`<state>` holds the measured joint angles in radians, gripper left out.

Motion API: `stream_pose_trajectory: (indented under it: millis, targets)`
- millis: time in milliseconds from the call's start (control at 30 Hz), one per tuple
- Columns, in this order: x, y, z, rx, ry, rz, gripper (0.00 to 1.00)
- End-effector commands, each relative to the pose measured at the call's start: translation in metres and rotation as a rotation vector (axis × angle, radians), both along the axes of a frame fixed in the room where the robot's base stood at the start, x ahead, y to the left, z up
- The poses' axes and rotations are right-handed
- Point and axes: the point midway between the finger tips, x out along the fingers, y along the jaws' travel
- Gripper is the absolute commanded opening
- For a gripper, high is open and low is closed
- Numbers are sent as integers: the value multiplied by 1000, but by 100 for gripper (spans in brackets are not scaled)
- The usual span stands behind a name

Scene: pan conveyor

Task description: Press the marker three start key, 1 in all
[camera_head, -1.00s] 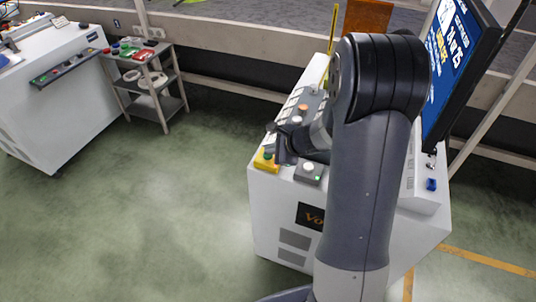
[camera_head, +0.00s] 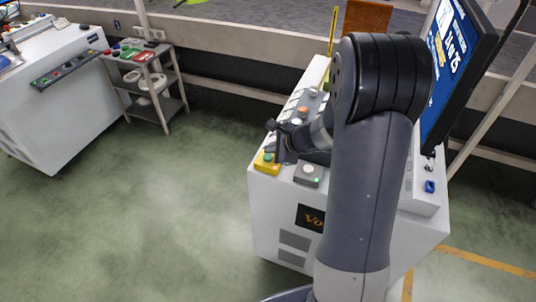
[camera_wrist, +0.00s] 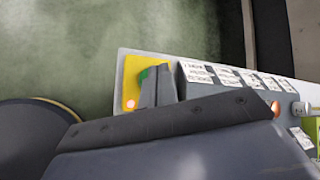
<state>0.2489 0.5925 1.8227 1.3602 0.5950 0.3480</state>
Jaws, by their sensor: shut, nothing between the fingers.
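The white console (camera_head: 275,215) carries a yellow box (camera_head: 262,166) with a green button (camera_head: 268,157) at its near left corner. A grey box (camera_head: 306,178) with a pale round button (camera_head: 309,169) and a small green light is to its right. My gripper (camera_head: 284,158) is shut and empty, pointing down between these two boxes in the head view. In the wrist view my fingers (camera_wrist: 159,72) partly cover the green button (camera_wrist: 147,73) on the yellow box (camera_wrist: 132,70). Contact cannot be told. I cannot read which key is marker three.
White labels (camera_wrist: 228,76) and an orange button (camera_wrist: 275,108) lie along the console top. A screen (camera_head: 462,55) stands at the right. A grey trolley (camera_head: 150,95) with coloured items stands back left. Green floor is clear at left.

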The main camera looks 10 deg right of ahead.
Motion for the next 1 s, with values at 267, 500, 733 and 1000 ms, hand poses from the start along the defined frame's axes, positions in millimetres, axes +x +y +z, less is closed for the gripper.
stream_pose_trajectory:
  millis: [267, 500, 733, 1000]
  targets:
    - [0, 0, 2, -1, 0, 1, 0]
    - [0, 0, 24, -1, -2, 1, 0]
    - [0, 0, 47, -1, 0, 1, 0]
    - [0, 0, 50, -1, 0, 1, 0]
